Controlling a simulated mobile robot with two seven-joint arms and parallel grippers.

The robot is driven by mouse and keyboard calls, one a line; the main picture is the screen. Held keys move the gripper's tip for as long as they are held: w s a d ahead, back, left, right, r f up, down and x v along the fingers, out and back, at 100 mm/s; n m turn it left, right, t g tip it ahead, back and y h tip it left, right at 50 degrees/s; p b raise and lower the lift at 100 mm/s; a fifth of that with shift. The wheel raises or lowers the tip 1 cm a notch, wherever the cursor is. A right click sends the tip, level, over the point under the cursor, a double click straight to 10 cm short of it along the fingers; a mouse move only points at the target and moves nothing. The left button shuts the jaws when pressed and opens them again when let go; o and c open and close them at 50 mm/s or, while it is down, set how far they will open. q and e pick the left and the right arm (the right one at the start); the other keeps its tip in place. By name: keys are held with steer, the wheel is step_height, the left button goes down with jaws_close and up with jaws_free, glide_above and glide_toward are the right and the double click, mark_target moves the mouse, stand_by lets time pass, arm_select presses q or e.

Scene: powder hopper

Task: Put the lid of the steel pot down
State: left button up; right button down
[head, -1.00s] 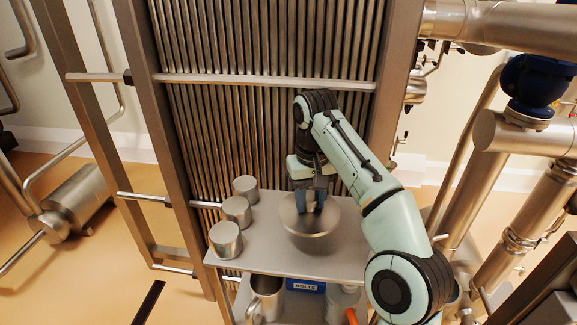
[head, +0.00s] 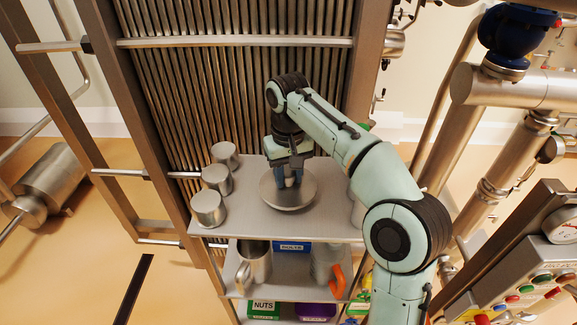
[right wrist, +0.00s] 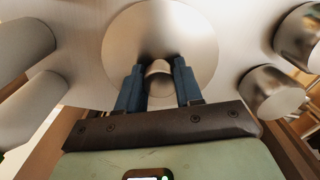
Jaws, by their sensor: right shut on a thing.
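The lid (head: 289,200) is a round, flat steel disc with a knob on top. It is over the top shelf of the cart, to the right of the small steel cylinders. My right gripper (head: 291,178) points down and is shut on the knob. In the right wrist view the knob (right wrist: 158,69) is between the two blue fingers, with the lid (right wrist: 160,25) around it. I cannot tell whether the lid touches the shelf. No pot body shows clearly under it. My left gripper is not in view.
Three steel cylinders (head: 217,179) stand along the left edge of the top shelf (head: 240,222). A pale cylinder (head: 357,212) is partly hidden behind my right arm. Lower shelves hold a steel jug (head: 254,262) and labelled bins. A ribbed panel (head: 230,90) rises behind the cart.

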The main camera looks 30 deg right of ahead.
steer(key=shift+f, duration=0.7)
stand_by(0.4)
steer(key=c, duration=0.7)
jaws_free()
steer(key=shift+o, duration=0.2)
